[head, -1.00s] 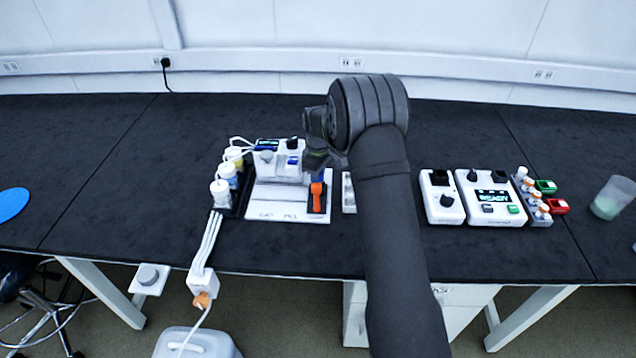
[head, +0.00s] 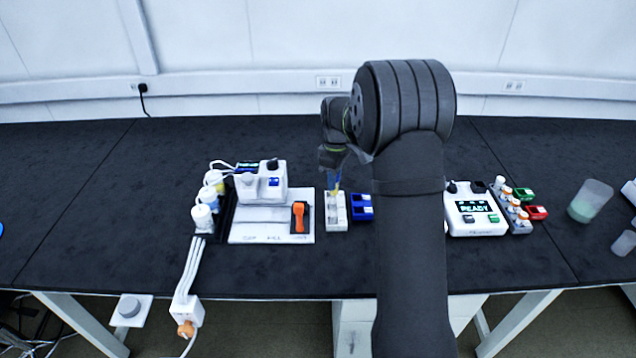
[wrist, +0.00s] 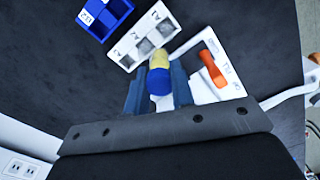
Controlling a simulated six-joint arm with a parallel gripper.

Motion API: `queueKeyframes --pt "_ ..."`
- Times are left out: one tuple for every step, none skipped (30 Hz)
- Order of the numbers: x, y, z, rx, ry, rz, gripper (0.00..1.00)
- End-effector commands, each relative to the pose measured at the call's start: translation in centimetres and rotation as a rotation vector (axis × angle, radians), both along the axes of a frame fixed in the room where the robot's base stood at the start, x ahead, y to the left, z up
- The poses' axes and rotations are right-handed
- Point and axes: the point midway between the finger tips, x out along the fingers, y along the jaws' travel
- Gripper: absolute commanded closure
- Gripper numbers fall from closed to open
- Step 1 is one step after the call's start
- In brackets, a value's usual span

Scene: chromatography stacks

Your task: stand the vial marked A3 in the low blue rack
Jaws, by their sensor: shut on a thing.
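My gripper (wrist: 158,88) is shut on a vial (wrist: 160,62) with a blue upper part and a yellow lower part. No A3 mark is readable on it. In the head view the vial (head: 334,184) hangs roughly upright below my gripper (head: 333,168), over or just behind the white rack. The low blue rack (head: 361,207) stands just right of the white rack, partly close to my arm in the picture. In the wrist view the blue rack (wrist: 104,16) shows dark square wells and a white label at the upper left, beyond the white rack.
The white rack (head: 337,224) has several wells and sits between the blue rack and a white board (head: 270,231) with an orange lever (head: 299,216). A white device reading READY (head: 476,222) stands to the right. The front of the bench is clear.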

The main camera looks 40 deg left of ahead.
Motion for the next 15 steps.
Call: queueKeyframes --pt "0.4 -0.5 0.1 0.000 0.001 -0.002 0.99" --pt "0.7 -0.8 0.1 -0.001 0.001 -0.001 0.99" --pt "1.4 -1.1 -0.2 -0.002 0.002 -0.003 0.99" --pt "2.0 -1.4 -0.5 -0.002 0.002 -0.004 0.99" --pt "2.7 -1.7 -1.0 -0.003 0.002 -0.004 0.99" --pt "3.6 -2.1 -1.6 -0.003 0.002 -0.005 0.99" --pt "4.3 -2.4 -2.0 -0.003 0.002 -0.005 0.99" --pt "4.9 -2.7 -2.5 -0.003 0.003 -0.004 0.99" --pt "5.7 -3.0 -3.1 -0.003 0.002 -0.005 0.99" --pt "6.3 -3.2 -3.4 -0.002 0.002 -0.003 0.99" --pt "6.7 -3.4 -3.8 -0.002 0.002 -0.002 0.99" --pt "7.2 -3.7 -4.2 -0.002 0.002 -0.003 0.99" --pt "7.5 -3.8 -4.4 -0.001 0.001 -0.002 0.99" --pt "7.7 -3.9 -4.6 -0.002 0.002 -0.001 0.99" --pt "7.9 -4.0 -4.8 -0.002 0.002 0.000 0.99"
